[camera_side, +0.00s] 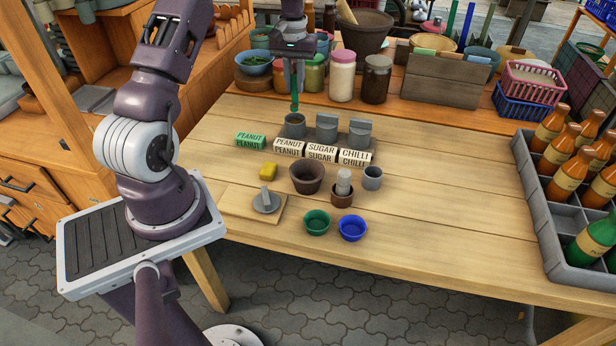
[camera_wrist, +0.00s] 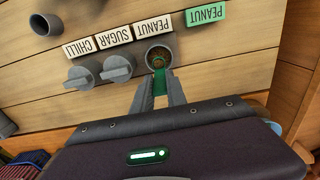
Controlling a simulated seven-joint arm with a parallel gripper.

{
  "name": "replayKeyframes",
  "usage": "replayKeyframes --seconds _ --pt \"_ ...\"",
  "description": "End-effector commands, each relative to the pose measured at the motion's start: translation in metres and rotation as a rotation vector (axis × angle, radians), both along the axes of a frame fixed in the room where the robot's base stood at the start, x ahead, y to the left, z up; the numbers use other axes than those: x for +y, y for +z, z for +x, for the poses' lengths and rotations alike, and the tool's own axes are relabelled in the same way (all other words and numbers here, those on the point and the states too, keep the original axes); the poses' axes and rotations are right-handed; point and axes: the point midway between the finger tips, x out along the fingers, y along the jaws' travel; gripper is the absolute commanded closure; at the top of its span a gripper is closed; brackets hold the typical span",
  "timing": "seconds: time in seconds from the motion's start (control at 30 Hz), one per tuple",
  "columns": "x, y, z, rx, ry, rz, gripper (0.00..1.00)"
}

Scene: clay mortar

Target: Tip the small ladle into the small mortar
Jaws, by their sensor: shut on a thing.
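The small ladle (camera_side: 294,101) is green and upright, its handle in my gripper (camera_side: 294,80), which is shut on it. Its lower end is inside the open grey jar (camera_side: 295,131) at the left of a row of three. In the wrist view the ladle (camera_wrist: 160,80) runs from between my fingers (camera_wrist: 160,100) into the jar (camera_wrist: 149,55), over brown contents. The ladle's bowl is mostly hidden, so I cannot tell its load. The small mortar (camera_side: 307,180), a dark brown clay bowl, stands nearer the front, apart from my gripper. Its inside looks empty.
Two lidded grey jars (camera_side: 326,130) (camera_side: 359,135) stand beside the open jar, behind label blocks (camera_side: 322,153). A brown pot (camera_side: 342,198) holding a pale cylinder, a grey cup (camera_side: 373,179), and green (camera_side: 316,224) and blue (camera_side: 352,230) bowls stand near the mortar.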

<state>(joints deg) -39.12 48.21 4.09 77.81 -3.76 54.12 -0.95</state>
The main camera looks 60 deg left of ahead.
Motion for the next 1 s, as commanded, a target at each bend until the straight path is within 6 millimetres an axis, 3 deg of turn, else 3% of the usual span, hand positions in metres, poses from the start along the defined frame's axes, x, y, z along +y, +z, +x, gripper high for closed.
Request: replayKeyframes --seconds 0.27,0.37,0.57,0.73,0.83,1.0 --pt "-0.001 0.0 0.0 0.0 0.0 0.0 1.0" --pt "-0.014 0.001 -0.003 0.003 0.007 -0.004 1.0" --pt "-0.09 0.006 -0.021 0.008 0.027 -0.011 1.0" --pt "-0.156 0.011 -0.049 0.004 0.012 -0.004 1.0" --pt "-0.179 0.012 -0.062 0.001 0.003 -0.001 1.0" --pt "-0.194 0.009 -0.069 0.011 -0.006 0.032 1.0"
